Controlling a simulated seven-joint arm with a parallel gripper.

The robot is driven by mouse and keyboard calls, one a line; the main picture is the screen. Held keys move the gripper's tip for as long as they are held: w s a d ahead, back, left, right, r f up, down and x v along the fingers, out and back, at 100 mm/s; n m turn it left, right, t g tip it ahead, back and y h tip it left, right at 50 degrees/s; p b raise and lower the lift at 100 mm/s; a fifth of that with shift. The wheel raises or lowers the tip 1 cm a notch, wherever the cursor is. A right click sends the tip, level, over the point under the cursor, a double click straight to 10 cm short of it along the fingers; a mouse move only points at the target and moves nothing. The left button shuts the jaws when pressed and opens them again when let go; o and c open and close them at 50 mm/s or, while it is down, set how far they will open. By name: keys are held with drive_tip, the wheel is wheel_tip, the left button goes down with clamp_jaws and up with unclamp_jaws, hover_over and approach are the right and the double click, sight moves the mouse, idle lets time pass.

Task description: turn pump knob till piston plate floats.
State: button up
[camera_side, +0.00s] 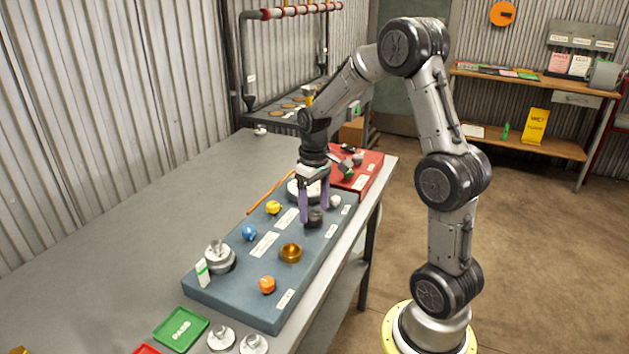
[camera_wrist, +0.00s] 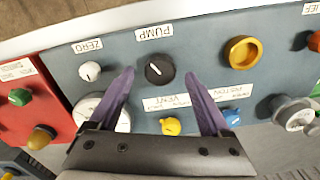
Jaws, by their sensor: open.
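The black pump knob (camera_wrist: 159,70) sits on the blue-grey panel (camera_wrist: 210,85), just below a label reading PUMP in the wrist view. In the side view the knob (camera_side: 315,219) is at my gripper's fingertips, partly covered. My gripper (camera_side: 314,213) points down with its purple fingers apart. In the wrist view my gripper (camera_wrist: 159,74) has one fingertip on each side of the knob, with visible gaps; contact cannot be told. A silver piston with a round plate (camera_side: 218,255) stands at the panel's near left end, beside a white tube with a green band (camera_side: 202,273). Whether the plate floats cannot be told.
The panel also carries a white zero knob (camera_wrist: 90,71), a brass knob (camera_wrist: 241,52), a yellow knob (camera_wrist: 171,126), a blue knob (camera_side: 249,232), an orange knob (camera_side: 267,285) and a round gauge (camera_wrist: 88,106). A red box (camera_side: 365,172) adjoins it. Silver weights (camera_side: 221,338) and a green tray (camera_side: 181,330) lie in front.

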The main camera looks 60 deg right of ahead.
sight(314, 215)
wheel_tip(314, 215, up, 12)
idle(0.4)
drive_tip(key=s+a+r+n+t, duration=0.1)
drive_tip(key=s+a+r, duration=0.15)
drive_tip(key=a, duration=0.35)
drive_tip(key=s+a+r+n+t, duration=0.2)
drive_tip(key=a+r, duration=0.2)
drive_tip(key=a, duration=0.1)
drive_tip(key=s+a+f+t, duration=0.1)
drive_tip(key=s+a+f, duration=0.2)
drive_tip(key=s, duration=0.2)
drive_tip(key=s+a+f+t, duration=0.1)
drive_tip(key=s+a+f, duration=0.1)
drive_tip(key=s+a, duration=0.2)
drive_tip(key=shift+s+f+t, duration=0.3)
drive_tip(key=shift+s+f, duration=0.1)
drive_tip(key=shift+s, duration=0.65)
